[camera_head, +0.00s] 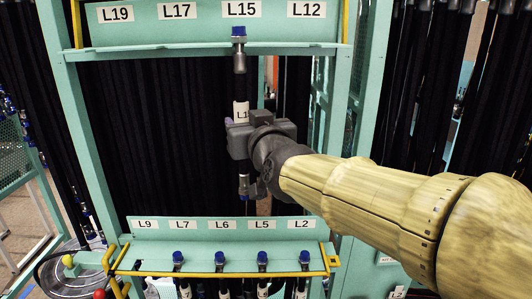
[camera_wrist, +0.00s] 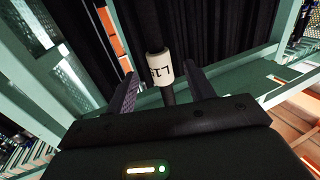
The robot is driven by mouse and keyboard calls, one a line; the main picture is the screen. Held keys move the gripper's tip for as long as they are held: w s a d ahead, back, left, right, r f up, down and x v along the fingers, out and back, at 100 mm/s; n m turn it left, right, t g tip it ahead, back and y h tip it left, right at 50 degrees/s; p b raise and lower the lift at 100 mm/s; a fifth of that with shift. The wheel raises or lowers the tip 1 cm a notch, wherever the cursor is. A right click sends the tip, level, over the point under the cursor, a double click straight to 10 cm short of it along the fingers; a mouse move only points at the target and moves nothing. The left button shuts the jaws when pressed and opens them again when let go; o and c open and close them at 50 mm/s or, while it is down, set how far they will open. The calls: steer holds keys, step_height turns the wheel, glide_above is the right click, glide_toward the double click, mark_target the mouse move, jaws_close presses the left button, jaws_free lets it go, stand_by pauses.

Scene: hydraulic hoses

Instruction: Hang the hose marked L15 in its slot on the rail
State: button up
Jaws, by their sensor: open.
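The hose marked L15 (camera_head: 240,110) hangs upright from the upper rail, under the L15 label (camera_head: 241,9). Its blue-capped top fitting (camera_head: 238,47) sits at the rail's front edge below that label. My gripper (camera_head: 243,138) is around the hose just below its white tag, and hides part of it. The lower end fitting (camera_head: 243,185) shows below my gripper. In the wrist view the white tag (camera_wrist: 160,67) and dark hose stand between my two open fingers (camera_wrist: 160,92), with gaps visible on both sides.
The upper rail (camera_head: 150,37) also has L19, L17 and L12 labels, with no hoses seen under them. A lower rail (camera_head: 230,258) holds several blue-capped hoses behind a yellow bar (camera_head: 220,274). Green posts flank the opening, and black hoses hang behind.

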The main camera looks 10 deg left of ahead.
steer(key=p+v, duration=0.3)
steer(key=v, duration=0.7)
steer(key=shift+s, duration=0.2)
steer(key=shift+d, duration=0.15)
steer(key=shift+s, duration=0.1)
stand_by(0.5)
